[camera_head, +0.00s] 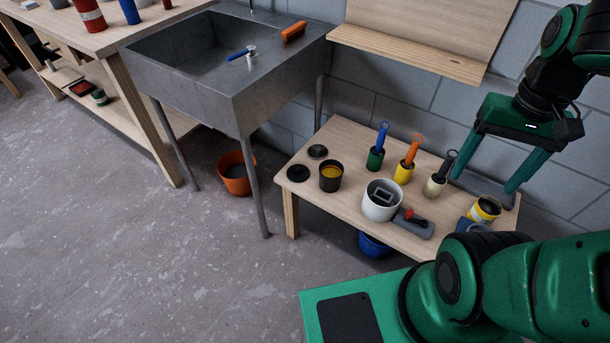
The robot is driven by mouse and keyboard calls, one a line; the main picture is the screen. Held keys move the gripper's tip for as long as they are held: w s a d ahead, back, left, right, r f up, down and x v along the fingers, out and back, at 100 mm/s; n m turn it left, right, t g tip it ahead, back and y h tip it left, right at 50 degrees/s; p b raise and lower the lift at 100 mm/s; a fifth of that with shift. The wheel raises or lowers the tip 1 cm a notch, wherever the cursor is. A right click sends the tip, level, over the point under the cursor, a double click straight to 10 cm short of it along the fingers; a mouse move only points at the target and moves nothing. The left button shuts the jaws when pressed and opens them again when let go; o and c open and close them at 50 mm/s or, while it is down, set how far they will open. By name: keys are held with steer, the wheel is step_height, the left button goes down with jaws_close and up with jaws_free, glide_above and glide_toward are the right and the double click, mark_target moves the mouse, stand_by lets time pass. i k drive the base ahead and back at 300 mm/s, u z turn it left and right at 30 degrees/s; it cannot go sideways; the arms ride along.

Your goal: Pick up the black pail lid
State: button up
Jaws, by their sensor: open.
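Two flat black round lids lie on the low wooden bench (343,212) near its left end. One lid (298,173) is at the front left corner, and the other lid (318,151) is behind it near the back edge. I cannot tell which is the pail lid. A small black pail (330,177) with yellow inside stands open just right of them. My gripper (484,184) is at the bench's right end, pointing down, with its green fingers wide apart. It is empty and far to the right of both lids.
A white bucket (381,206), several brush tins such as the yellow tin (403,173), and a grey tray with a red-handled tool (414,222) stand between my gripper and the lids. A grey sink (238,98) rises at left. A shelf (408,55) is above.

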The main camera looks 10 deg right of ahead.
mark_target(297, 173)
steer(key=z, duration=0.05)
steer(key=k, duration=0.5)
steer(key=u, duration=0.6)
steer(key=i, duration=1.25)
steer(key=z, duration=0.5)
